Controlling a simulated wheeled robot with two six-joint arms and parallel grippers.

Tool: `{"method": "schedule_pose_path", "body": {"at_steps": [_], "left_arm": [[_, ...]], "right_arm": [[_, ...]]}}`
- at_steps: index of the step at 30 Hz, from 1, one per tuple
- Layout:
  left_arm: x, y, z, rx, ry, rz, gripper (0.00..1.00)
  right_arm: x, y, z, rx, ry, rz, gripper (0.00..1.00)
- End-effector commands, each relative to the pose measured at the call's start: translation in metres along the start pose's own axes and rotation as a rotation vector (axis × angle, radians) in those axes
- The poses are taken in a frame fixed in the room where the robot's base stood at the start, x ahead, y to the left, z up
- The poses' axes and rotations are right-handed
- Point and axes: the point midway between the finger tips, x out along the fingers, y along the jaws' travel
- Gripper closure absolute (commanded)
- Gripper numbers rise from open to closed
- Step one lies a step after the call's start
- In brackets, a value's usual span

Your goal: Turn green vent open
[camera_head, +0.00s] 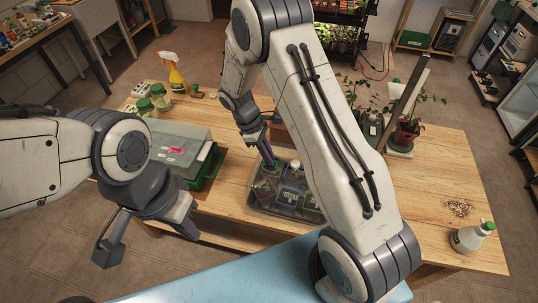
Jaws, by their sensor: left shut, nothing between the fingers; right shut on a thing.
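A seedling tray with a clear cover (254,207) sits on the wooden table near its front edge, with dark pots inside. The green vent (271,166) shows as a small green patch on the cover's back left part, mostly hidden by my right gripper. My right gripper (267,158) points down there and is shut on the vent. How far the vent is turned cannot be seen. My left gripper (188,229) is shut and empty, left of the tray by the table's front edge.
A green tray with a grey translucent lid (198,136) and pink label stands left. Behind it are a yellow spray bottle (176,77) and green-lidded jars (158,92). Potted plants (405,133) stand back right.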

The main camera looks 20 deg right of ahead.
Motion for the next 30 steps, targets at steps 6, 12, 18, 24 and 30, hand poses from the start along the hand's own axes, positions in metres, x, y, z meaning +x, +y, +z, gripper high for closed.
{"method": "schedule_pose_path", "body": {"at_steps": [6,12,18,24,30], "left_arm": [[0.0,0.0,0.0,0.0,0.0,0.0,1.0],[0.0,0.0,0.0,0.0,0.0,0.0,1.0],[-0.0001,0.0,0.0,0.0,0.0,0.0,1.0],[0.0,0.0,0.0,0.0,0.0,0.0,1.0],[0.0004,0.0,0.0,0.0,0.0,0.0,1.0]], "right_arm": [[-0.0004,-0.0003,0.0,-0.033,-0.001,0.014,1.0],[-0.0004,-0.0002,0.0,-0.036,0.0,0.016,1.0],[-0.0004,-0.0002,0.0001,-0.035,0.0,0.015,1.0],[-0.0003,-0.0002,0.0,-0.035,0.0,0.015,0.59],[-0.001,-0.0001,-0.0002,-0.035,0.0,0.015,0.59]]}}
